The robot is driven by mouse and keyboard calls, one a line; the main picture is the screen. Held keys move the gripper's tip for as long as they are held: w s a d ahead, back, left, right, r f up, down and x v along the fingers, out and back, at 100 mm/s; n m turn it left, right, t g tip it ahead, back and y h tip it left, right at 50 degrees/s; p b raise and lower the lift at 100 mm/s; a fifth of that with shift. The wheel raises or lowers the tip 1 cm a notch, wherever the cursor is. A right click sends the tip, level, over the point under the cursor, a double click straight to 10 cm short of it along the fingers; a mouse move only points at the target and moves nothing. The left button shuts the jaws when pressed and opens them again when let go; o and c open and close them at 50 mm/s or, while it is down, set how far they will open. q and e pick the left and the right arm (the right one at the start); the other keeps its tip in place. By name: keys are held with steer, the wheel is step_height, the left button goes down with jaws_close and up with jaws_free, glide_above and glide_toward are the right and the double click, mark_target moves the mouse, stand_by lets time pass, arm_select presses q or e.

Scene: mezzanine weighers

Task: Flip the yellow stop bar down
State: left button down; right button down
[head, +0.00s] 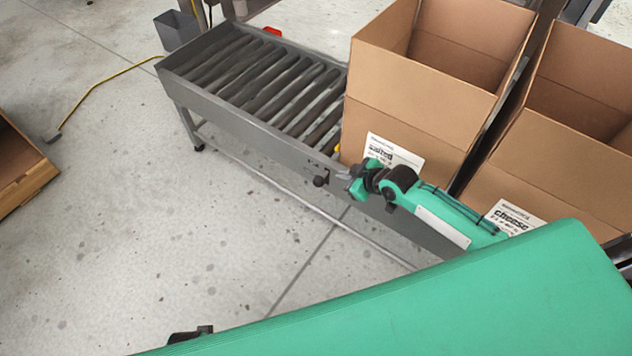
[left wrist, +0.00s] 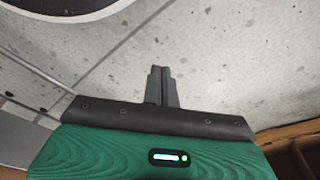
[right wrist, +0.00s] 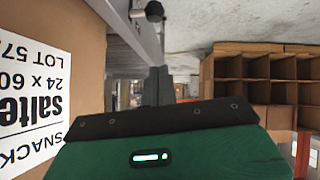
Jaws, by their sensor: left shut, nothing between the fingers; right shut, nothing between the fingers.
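A small bit of yellow (head: 337,148), perhaps the stop bar, shows on the roller conveyor (head: 232,112) beside the "salted" box (head: 415,112); the rest is hidden behind the box. A lever with a black knob (head: 320,181) sits on the conveyor's near side rail. The knob also shows in the right wrist view (right wrist: 154,11), beyond my fingertips. My right gripper (head: 350,182) is shut and empty beside the rail, just right of the knob; I see no clear contact. My left gripper (left wrist: 161,80) is shut and empty over bare floor in the left wrist view.
A "cheese" box (head: 570,120) stands right of the "salted" box; both are open-topped. A grey bin (head: 176,30) and a yellow cable (head: 100,82) lie beyond the conveyor's far left end. A brown crate (head: 22,170) is at the left edge. The floor between is clear.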

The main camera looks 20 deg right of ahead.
mark_target(315, 178)
steer(key=shift+w, duration=0.1)
